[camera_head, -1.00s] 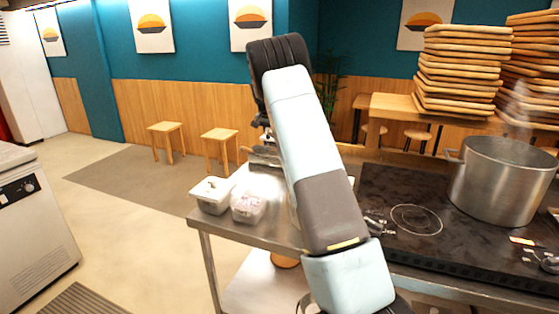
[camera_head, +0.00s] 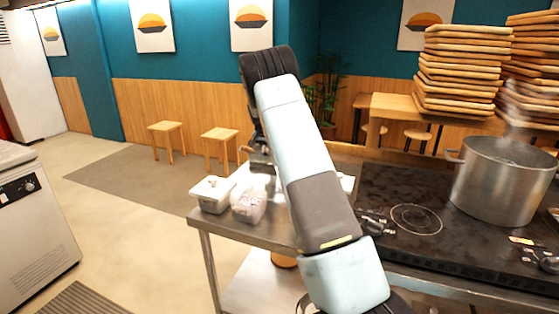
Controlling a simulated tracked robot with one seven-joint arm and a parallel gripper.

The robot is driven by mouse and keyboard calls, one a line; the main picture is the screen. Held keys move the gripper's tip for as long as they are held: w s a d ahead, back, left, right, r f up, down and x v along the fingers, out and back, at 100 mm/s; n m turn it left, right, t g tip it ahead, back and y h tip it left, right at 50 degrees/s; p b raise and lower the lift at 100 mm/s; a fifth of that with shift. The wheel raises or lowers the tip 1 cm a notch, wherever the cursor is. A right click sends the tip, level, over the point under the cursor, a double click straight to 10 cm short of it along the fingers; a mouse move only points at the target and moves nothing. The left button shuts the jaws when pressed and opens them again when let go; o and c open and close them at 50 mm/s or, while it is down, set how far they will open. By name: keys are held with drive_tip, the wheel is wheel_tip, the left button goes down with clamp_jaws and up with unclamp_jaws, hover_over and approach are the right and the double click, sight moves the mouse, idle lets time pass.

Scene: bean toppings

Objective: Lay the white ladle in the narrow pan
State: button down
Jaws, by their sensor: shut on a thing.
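My gripper (camera_head: 259,163) hangs low above the back of the metal table, partly hidden behind my own arm. It is shut on a pale thing, seemingly the white ladle (camera_head: 262,182), whose shape is small and blurred here. It is just above and behind a small white container with pinkish contents (camera_head: 247,207). Another white container (camera_head: 211,195) stands to its left, with a small thing on top. I cannot tell whether either is the narrow pan; my arm hides much of the table.
The metal table (camera_head: 272,232) ends at the left. On the right, a black cooktop (camera_head: 385,245) carries a large steel pot (camera_head: 503,185). Tall stacks of wooden boards (camera_head: 460,70) stand behind. Stools (camera_head: 219,138) stand by the far wall.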

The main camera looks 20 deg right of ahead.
drive_tip(key=c, duration=0.8)
unclamp_jaws()
drive_tip(key=shift+o, duration=0.8)
drive_tip(key=o, duration=0.6)
drive_tip(key=shift+o, duration=0.2)
drive_tip(key=shift+s+r, duration=0.1)
drive_tip(key=s+a+r, duration=0.5)
drive_tip(key=shift+s+a+r, duration=0.3)
drive_tip(key=shift+a+r, duration=0.05)
drive_tip(key=shift+r, duration=0.05)
drive_tip(key=shift+r, duration=2)
